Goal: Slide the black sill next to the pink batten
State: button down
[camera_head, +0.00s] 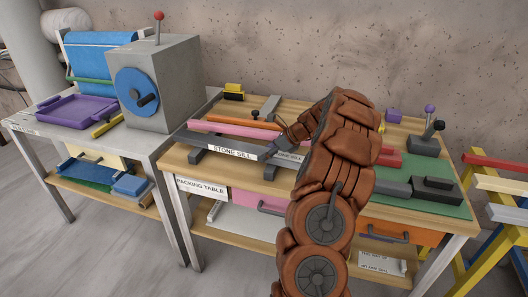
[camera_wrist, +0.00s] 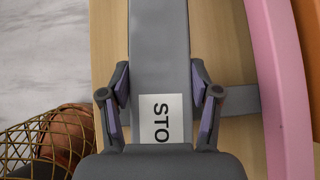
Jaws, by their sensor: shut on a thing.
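The sill (camera_head: 190,140) is a long dark grey bar with white "STONE SILL" labels, lying across dark supports on the packing table. In the wrist view the sill (camera_wrist: 160,40) runs up the picture between the two fingers of my gripper (camera_wrist: 160,78). My gripper (camera_head: 284,142) is shut on the sill near its right part, partly hidden by my arm. The pink batten (camera_head: 235,130) lies behind the sill, roughly alongside it. In the wrist view the pink batten (camera_wrist: 275,85) is to the right, with a gap of bare wood between it and the sill.
An orange bar (camera_head: 236,122) lies just behind the pink batten. A dark crosspiece (camera_wrist: 240,99) spans the gap beside my right finger. A yellow-and-black block (camera_head: 233,92) stands at the back. A green mat (camera_head: 440,205) with dark blocks lies at the right.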

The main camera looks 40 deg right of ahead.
jog(key=d, duration=0.1)
jog(key=w+d+p, duration=0.1)
jog(key=d, duration=0.1)
jog(key=shift+w+r+p, duration=0.1)
jog(key=shift+w+p, duration=0.15)
jog(key=shift+p, duration=0.1)
jog(key=shift+w+d, duration=0.25)
jog(key=shift+d, duration=0.15)
jog(key=shift+c, duration=0.9)
grip_release()
jog(key=v, duration=1.1)
jog(key=shift+s+r, duration=0.2)
jog(key=shift+s, duration=0.05)
jog(key=shift+d, duration=0.1)
